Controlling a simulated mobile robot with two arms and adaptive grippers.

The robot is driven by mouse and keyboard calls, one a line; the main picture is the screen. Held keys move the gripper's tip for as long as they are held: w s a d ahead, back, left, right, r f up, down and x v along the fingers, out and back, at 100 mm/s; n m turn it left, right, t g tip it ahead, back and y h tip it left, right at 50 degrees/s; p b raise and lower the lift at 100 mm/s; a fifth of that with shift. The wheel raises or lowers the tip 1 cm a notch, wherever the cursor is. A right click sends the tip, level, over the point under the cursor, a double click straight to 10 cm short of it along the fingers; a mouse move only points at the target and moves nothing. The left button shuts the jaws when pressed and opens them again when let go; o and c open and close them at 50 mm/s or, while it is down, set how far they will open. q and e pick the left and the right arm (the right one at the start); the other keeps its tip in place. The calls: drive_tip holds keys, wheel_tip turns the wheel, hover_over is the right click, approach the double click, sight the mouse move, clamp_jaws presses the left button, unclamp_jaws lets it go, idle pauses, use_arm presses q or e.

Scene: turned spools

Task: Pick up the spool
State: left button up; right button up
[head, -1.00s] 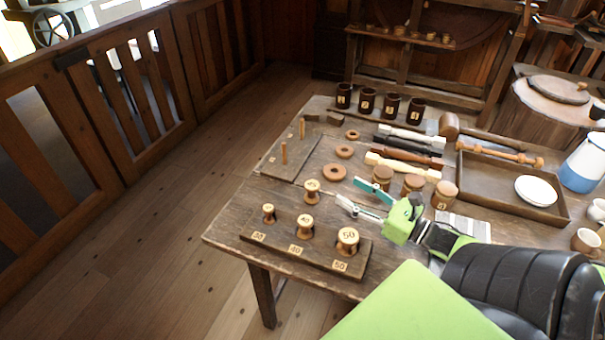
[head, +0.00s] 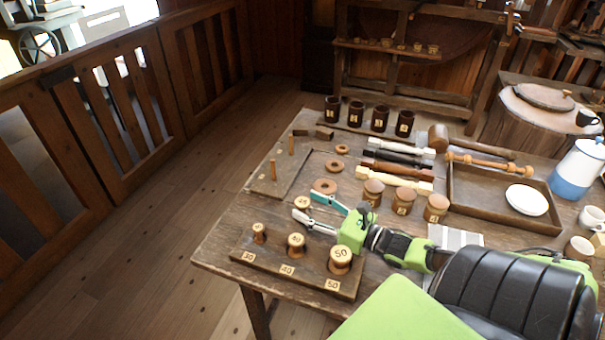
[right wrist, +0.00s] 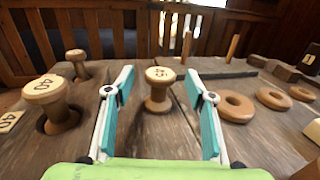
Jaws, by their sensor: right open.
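A turned wooden spool (head: 301,202) stands upright on the bare table top, behind the numbered rack. In the right wrist view the spool (right wrist: 158,92) shows a pale top marked 45. My right gripper (head: 306,205) is open, with its teal-padded fingers pointing at the spool. In the right wrist view the open fingers of the gripper (right wrist: 160,84) stand to the left and right of it, with gaps on both sides. My left gripper is not in view.
The rack (head: 310,278) in front holds three spools tagged 30, 40 and 50 (head: 340,260). Wooden rings (head: 324,186), a pegged board (head: 268,180), lidded jars (head: 404,201) and a tray (head: 500,222) lie behind and to the right. The table's left edge is close.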

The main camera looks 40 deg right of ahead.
sight(309, 206)
drive_tip(key=shift+x, duration=1.6)
drive_tip(key=c, duration=1.1)
drive_tip(key=shift+c, duration=0.3)
